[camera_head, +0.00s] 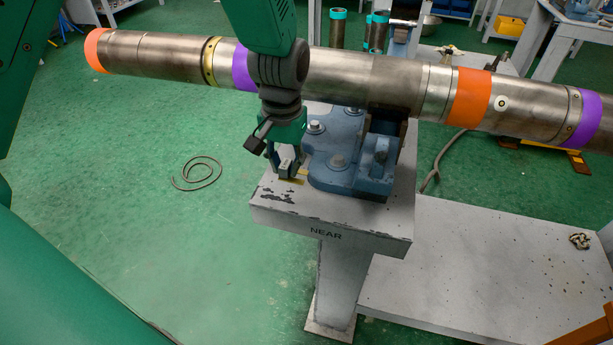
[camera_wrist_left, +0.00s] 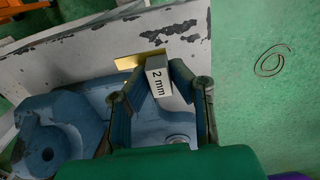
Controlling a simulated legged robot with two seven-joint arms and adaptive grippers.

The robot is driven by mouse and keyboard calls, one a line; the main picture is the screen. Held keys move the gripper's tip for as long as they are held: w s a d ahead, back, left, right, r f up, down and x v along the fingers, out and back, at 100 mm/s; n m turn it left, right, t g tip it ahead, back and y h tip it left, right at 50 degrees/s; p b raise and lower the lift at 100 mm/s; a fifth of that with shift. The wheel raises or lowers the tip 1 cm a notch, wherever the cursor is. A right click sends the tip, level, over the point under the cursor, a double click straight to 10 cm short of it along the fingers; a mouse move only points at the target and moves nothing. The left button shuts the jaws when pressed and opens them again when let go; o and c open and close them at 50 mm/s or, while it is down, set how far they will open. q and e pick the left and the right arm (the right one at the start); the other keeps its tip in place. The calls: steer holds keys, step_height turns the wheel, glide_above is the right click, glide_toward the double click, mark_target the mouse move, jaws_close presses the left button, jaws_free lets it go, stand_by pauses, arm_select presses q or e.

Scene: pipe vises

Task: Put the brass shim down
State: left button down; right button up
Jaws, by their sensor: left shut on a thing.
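The brass shim shows as a thin yellow strip (camera_wrist_left: 130,61) beside a grey block marked "2 mm" (camera_wrist_left: 158,82) in the left wrist view; the two look joined. My left gripper (camera_wrist_left: 162,92) is shut on the grey block, with a finger on each side. In the head view the gripper (camera_head: 287,163) points down at the near end of the stand's top, left of the blue vise (camera_head: 345,160). A little brass (camera_head: 301,174) shows beside the block there. Whether the shim touches the stand is unclear. My right gripper is not in view.
The pale stand marked "NEAR" (camera_head: 330,222) has bare, chipped top surface around the block. A long steel pipe (camera_head: 345,75) with orange and purple bands lies across the vise, close behind my left wrist. A coiled cord (camera_head: 197,173) lies on the green floor.

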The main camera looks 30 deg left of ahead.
mark_target(289, 194)
arm_select(q)
step_height(289, 194, down, 6)
steer(key=shift+d+f+b, duration=0.1)
steer(key=shift+d+b, duration=0.05)
steer(key=shift+b, duration=0.7)
steer(key=c, duration=1.4)
jaws_free()
steer(key=shift+c, duration=0.2)
step_height(289, 194, up, 12)
steer(key=p, duration=0.4)
